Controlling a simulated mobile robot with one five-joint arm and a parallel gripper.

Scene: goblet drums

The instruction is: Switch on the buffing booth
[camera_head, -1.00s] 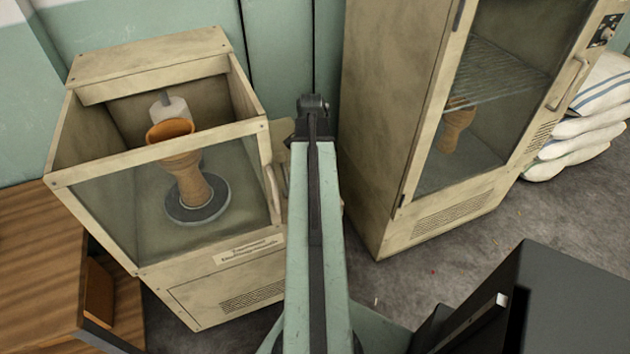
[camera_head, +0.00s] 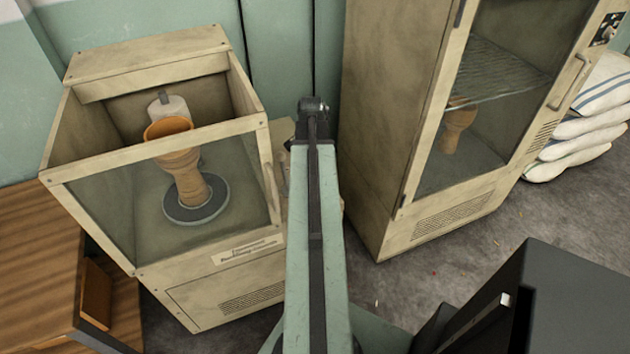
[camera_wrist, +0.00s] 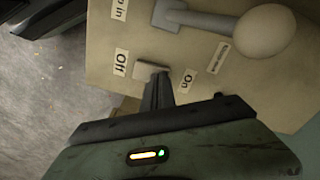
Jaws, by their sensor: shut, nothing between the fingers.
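The buffing booth (camera_head: 215,277) stands at left in the head view, a beige cabinet with a clear front and a label. A goblet drum (camera_head: 183,172) stands upright on a dark round plate inside it. In the wrist view a beige control panel (camera_wrist: 105,88) carries a pale switch piece (camera_wrist: 145,69) between an "Off" label (camera_wrist: 120,62) and an "On" label (camera_wrist: 188,79). My gripper (camera_wrist: 160,76) is shut and empty, its tips at the right edge of the switch; contact is unclear. In the head view my arm hides the gripper.
A lever with a round knob (camera_wrist: 262,31) projects from the panel near the fingers. In the head view a tall glass-doored cabinet (camera_head: 375,130) stands right of my arm, with stacked sacks (camera_head: 585,130) beyond. A wooden cabinet (camera_head: 35,250) is at left. Grey floor shows between.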

